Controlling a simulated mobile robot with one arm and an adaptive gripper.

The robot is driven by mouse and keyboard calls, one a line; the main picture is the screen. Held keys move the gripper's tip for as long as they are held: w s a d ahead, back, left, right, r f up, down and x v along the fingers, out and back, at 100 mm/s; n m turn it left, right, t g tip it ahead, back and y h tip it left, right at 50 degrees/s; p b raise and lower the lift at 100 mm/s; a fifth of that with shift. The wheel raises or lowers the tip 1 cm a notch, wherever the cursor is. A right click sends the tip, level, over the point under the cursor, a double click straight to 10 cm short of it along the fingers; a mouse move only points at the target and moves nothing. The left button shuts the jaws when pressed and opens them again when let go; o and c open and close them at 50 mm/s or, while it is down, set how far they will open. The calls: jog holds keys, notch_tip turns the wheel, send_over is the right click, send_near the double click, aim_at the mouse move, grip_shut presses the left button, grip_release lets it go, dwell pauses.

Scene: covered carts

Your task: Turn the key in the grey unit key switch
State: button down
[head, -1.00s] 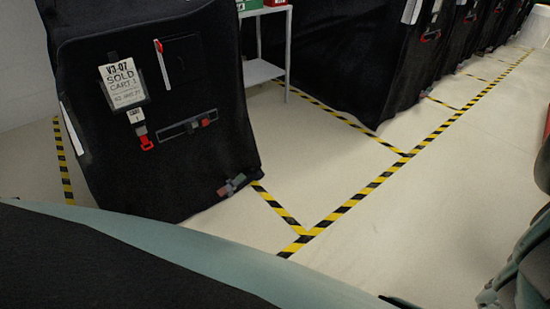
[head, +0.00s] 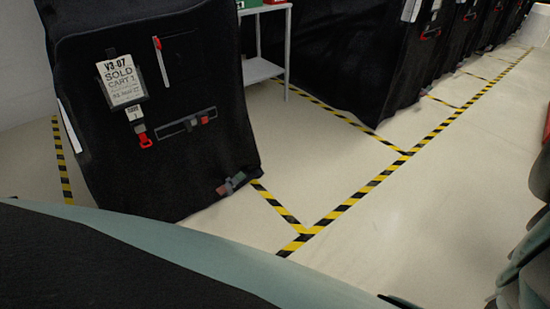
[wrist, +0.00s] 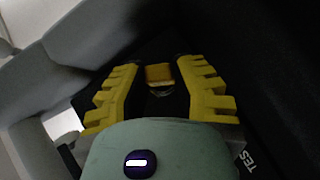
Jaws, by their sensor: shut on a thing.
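My gripper (wrist: 158,75) shows in the wrist view, its two yellow toothed fingers on either side of a small yellow-gold piece (wrist: 159,73). This piece looks like the head of the key, and the gripper is shut on it. A small pale rounded edge shows just below the piece. The surface around it is very dark. I cannot make out the grey unit or the face of the key switch, nor how far the key is turned. Neither the gripper nor the key shows in the head view.
A black covered cart (head: 190,80) with a white SOLD tag (head: 121,80) stands at the left. A white shelf stand (head: 262,70) and more covered carts (head: 340,60) stand behind it. Yellow-black floor tape (head: 350,200) marks the bays.

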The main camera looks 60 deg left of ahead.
jog(key=shift+f, duration=0.1)
jog(key=shift+w+f+n+g+h+b, duration=0.15)
jog(key=shift+n+g+h+b, duration=0.15)
jog(key=shift+n+g+b, duration=0.25)
jog(key=shift+g, duration=0.25)
jog(key=shift+n, duration=0.25)
